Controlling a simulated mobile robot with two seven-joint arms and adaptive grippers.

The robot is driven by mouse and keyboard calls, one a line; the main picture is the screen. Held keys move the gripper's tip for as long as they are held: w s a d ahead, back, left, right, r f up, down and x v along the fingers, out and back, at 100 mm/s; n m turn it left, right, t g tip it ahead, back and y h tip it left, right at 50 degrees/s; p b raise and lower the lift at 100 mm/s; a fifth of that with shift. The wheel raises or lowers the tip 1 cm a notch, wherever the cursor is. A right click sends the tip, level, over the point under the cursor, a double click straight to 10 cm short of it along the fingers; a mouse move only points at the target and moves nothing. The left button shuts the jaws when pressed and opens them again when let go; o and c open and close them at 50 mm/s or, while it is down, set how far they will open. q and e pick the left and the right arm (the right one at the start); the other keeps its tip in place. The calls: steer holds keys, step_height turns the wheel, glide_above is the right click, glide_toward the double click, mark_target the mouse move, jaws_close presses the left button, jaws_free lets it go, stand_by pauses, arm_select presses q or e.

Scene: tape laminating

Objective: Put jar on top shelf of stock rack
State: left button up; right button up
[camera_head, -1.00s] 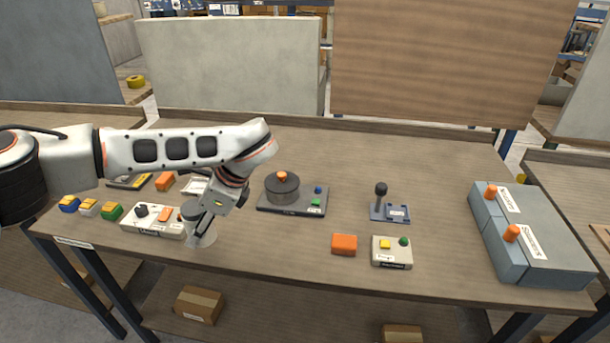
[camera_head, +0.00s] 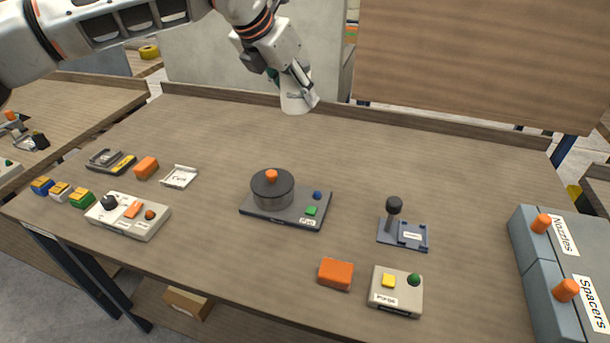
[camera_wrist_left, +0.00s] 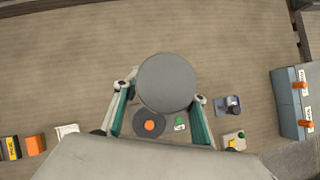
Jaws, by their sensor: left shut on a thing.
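The jar (camera_head: 296,100) is pale and looks translucent. It is held in the air above the back of the table (camera_head: 400,165), in front of the low back edge in the head view. My left gripper (camera_head: 293,84) is shut on it, and the arm comes in from the upper left. In the left wrist view the jar shows end-on as a grey disc (camera_wrist_left: 167,83) between the two fingers. The fingers hide part of the jar. I cannot make out a stock rack for certain. My right gripper is in neither view.
A round pot-like device (camera_head: 272,190) stands mid-table. A joystick (camera_head: 394,212), an orange block (camera_head: 335,273) and a button box (camera_head: 396,291) stand to its right. Grey-blue bins (camera_head: 537,265) fill the right end. A wooden panel (camera_head: 470,65) rises behind. The back middle of the table is clear.

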arm_select(q)
steer(key=shift+d+f, duration=0.15)
step_height(320, 180, down, 14)
steer(key=shift+b, duration=0.6)
step_height(320, 180, down, 6)
steer(key=shift+r, duration=0.25)
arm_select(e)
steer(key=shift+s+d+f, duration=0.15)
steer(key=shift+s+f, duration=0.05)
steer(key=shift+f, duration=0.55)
arm_select(q)
steer(key=o, duration=1.3)
